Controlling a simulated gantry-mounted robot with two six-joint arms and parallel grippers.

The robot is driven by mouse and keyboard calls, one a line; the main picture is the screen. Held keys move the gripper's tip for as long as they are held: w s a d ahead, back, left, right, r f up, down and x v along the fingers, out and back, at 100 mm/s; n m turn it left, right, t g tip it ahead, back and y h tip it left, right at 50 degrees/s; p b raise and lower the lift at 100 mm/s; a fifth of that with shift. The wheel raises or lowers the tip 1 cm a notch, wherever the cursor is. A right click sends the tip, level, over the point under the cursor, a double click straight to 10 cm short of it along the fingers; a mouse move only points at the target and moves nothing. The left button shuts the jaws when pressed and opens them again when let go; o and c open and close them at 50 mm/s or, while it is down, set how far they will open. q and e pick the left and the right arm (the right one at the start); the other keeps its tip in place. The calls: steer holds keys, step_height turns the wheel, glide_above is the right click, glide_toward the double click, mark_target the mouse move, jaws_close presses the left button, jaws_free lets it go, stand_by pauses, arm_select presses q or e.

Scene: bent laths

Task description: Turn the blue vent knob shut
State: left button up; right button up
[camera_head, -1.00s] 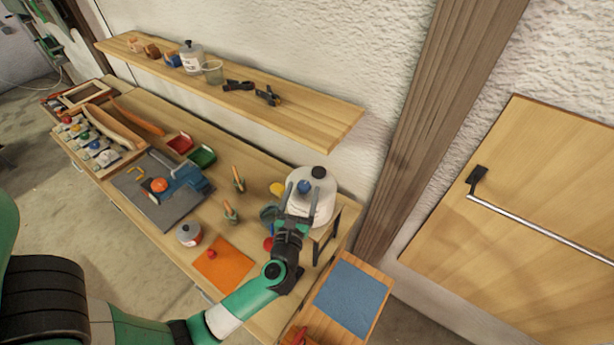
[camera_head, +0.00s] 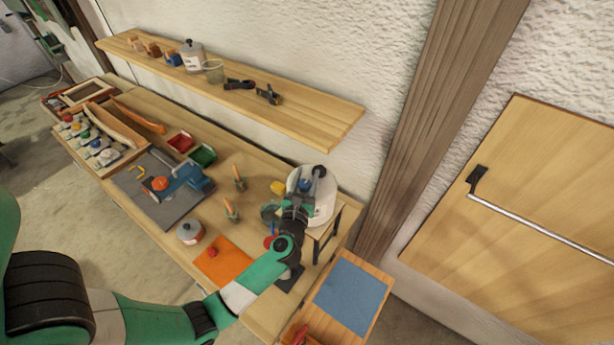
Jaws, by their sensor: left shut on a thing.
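The blue vent knob (camera_head: 305,185) sits on top of a white rounded vessel (camera_head: 325,205) at the right end of the workbench. My left gripper (camera_head: 307,184) reaches up to the vessel's top and is shut on the blue knob, one finger on each side of it. The gripper hides part of the vessel's front. A dark cap (camera_head: 319,171) on the vessel is partly covered by a finger. My right gripper is not in view.
The vessel stands on a small stand by the wall. An orange mat (camera_head: 225,265) and a grey pot (camera_head: 189,232) lie left. A shelf (camera_head: 310,103) overhangs behind.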

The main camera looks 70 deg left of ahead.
arm_select(q)
jaws_close()
steer(key=shift+w+r+m+t+h+p, duration=0.1)
steer(key=shift+r+m+t+h+p, duration=0.05)
steer(key=shift+m+t+h+p, duration=0.7)
steer(key=m+t+h+p, duration=0.2)
steer(key=shift+w+d+r+p, duration=0.15)
steer(key=shift+d+p, duration=0.1)
steer(key=shift+p, duration=0.15)
steer(key=m+h, duration=0.1)
steer(key=t+h+p, duration=0.1)
steer(key=m+t+h, duration=0.1)
steer(key=h, duration=0.1)
steer(key=shift+w+d+m+p, duration=0.2)
steer(key=shift+d+m+p, duration=0.05)
steer(key=shift+m+p, duration=0.1)
steer(key=shift+w+d+f+m+t+h, duration=0.15)
steer(key=shift+m+t+h, duration=0.2)
steer(key=shift+h, duration=0.3)
steer(key=shift+s+d+f+m+t+h, duration=0.1)
steer(key=shift+m+t+h, duration=0.1)
steer(key=shift+m+h, duration=0.35)
steer(key=shift+w+d+f+m+t+h, duration=0.1)
steer(key=shift+d+m+t+h, duration=0.1)
steer(key=shift+m+h, duration=0.65)
steer(key=shift+d+m+t+h, duration=0.1)
steer(key=shift+d+m+h, duration=0.2)
steer(key=shift+h, duration=0.9)
